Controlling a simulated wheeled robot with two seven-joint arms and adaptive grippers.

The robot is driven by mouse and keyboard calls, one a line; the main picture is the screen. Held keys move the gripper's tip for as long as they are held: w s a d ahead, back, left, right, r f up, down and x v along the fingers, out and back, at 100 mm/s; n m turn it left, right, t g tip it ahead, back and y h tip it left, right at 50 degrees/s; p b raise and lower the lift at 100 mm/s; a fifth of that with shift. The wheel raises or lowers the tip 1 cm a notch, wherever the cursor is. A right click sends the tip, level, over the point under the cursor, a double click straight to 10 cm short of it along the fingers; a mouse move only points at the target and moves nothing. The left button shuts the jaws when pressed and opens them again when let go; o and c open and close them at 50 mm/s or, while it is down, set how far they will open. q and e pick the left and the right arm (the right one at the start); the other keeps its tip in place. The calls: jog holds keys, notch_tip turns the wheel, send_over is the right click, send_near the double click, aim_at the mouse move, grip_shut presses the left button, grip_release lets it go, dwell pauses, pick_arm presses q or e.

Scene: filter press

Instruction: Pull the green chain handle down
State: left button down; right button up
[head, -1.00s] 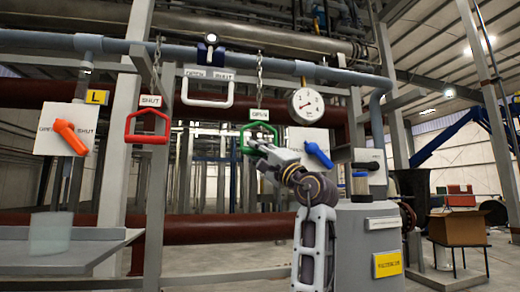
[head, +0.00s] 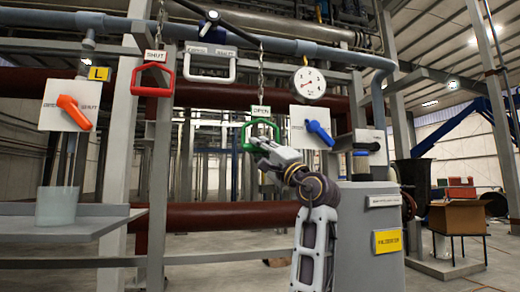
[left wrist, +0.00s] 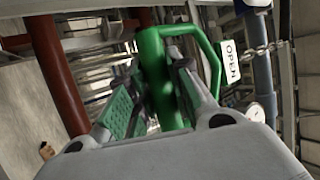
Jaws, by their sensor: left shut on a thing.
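The green chain handle (head: 261,134) hangs on a chain below an OPEN sign (head: 260,109) in the head view. My left gripper (head: 258,147) is shut on its lower bar. In the left wrist view the green handle (left wrist: 152,62) passes between my two finger pads (left wrist: 155,100). The chain (head: 261,70) runs up to the right end of a dark rocker lever (head: 212,16), which tilts with its right end lower. A red handle (head: 152,80) with a SHUT sign (head: 155,56) hangs at the left, higher than the green one. My right gripper is not seen.
A pressure gauge (head: 308,82) and a blue lever (head: 321,133) are right of the green handle. An orange lever (head: 74,113) and a translucent container (head: 56,207) are at the left.

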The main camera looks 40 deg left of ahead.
pick_arm(q)
jog(key=c, duration=1.3)
grip_release()
jog(key=shift+f, duration=0.35)
jog(key=shift+w, duration=0.1)
jog(key=shift+r, duration=0.1)
jog(key=v, duration=1.2)
